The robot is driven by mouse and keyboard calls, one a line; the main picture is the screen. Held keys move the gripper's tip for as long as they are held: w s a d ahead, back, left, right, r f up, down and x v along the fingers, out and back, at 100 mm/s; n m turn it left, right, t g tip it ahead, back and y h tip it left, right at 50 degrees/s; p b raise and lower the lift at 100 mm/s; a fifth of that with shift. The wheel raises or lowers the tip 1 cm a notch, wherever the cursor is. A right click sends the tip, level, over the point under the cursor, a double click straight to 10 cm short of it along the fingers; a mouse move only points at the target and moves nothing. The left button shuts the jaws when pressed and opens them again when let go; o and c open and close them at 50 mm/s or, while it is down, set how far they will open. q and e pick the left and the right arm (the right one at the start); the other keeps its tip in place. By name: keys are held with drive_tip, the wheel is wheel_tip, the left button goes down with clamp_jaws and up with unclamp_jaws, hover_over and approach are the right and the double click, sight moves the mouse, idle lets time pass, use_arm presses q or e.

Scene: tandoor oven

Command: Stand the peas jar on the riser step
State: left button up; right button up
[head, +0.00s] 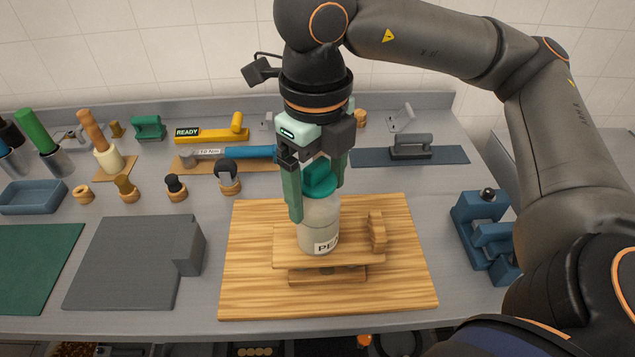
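The peas jar (318,222) is a clear jar with a green lid (320,180) and a white label, of which "PE" can be read. It stands upright on the top plank of the wooden riser step (350,257), near its left and middle part. My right gripper (317,202) points down over the jar from above. One finger is at the jar's left front side and the other at the lid's right back side. Whether the fingers press on the jar cannot be told. My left gripper is out of view.
The riser sits on a wooden board (400,285), with an upright wooden piece (377,232) right of the jar. A grey block (188,248) on a grey mat (125,260) lies left. A blue device (485,235) stands right. Tools (250,152) line the back.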

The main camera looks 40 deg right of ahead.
drive_tip(key=shift+o, duration=0.6)
drive_tip(key=shift+r, duration=0.2)
wheel_tip(320, 180, up, 12)
drive_tip(key=shift+a+f+p, duration=0.1)
drive_tip(key=shift+p, duration=1)
